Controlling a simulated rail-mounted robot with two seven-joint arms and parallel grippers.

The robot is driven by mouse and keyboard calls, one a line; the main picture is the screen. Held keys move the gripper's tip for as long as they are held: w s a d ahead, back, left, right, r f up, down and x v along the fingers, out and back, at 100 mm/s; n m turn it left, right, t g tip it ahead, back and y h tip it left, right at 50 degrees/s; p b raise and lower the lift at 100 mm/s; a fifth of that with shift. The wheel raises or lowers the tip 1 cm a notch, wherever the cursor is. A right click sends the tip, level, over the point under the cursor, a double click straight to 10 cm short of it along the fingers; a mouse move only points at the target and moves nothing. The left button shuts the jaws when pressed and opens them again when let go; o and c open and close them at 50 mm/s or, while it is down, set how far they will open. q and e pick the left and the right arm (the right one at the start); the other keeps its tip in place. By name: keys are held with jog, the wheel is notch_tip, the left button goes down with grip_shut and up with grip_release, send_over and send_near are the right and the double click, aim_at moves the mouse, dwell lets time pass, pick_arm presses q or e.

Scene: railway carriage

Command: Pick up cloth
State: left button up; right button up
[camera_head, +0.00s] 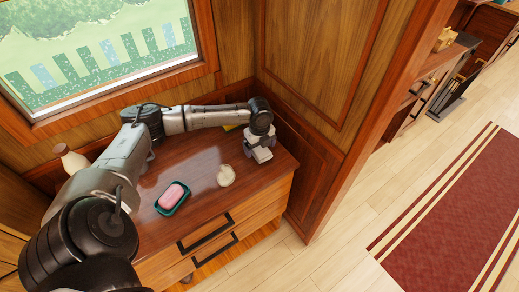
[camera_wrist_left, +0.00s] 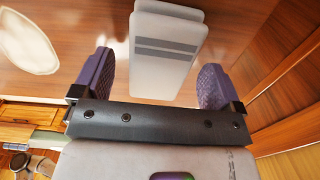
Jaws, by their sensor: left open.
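A pale grey-white folded cloth (camera_wrist_left: 165,50) with darker grey bands lies on the wooden cabinet top. In the left wrist view it sits between the two purple finger pads of my left gripper (camera_wrist_left: 157,65), with a gap to each pad. The gripper is open and holds nothing. In the head view my left gripper (camera_head: 258,148) points down near the right back of the cabinet top. The cloth (camera_head: 263,156) shows there only as a pale patch at the fingers, mostly hidden by the gripper. My right gripper is in neither view.
A pale oval item (camera_head: 226,175) lies left of the gripper. A pink soap bar (camera_head: 172,195) sits in a green dish (camera_head: 160,211). A cream bottle (camera_head: 72,160) stands at the left. A yellow item (camera_head: 230,127) is partly hidden behind my arm. Wood walls close the back and right.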

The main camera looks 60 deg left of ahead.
aim_at(261, 149)
pick_arm(q)
jog(key=shift+f, duration=0.55)
jog(key=c, duration=1)
jog(key=shift+r, duration=0.15)
jog(key=shift+r, duration=0.5)
jog(key=r, duration=0.1)
jog(key=d+r, duration=0.1)
jog(key=r, duration=0.1)
jog(key=shift+w+r+b, duration=0.1)
jog(key=shift+r+b, duration=0.1)
jog(key=shift+b, duration=0.15)
jog(key=d+r, duration=0.6)
jog(key=d, duration=0.4)
jog(key=shift+w+d+r+b, duration=0.2)
jog(key=shift+w+d+b, duration=0.15)
jog(key=shift+w, duration=0.1)
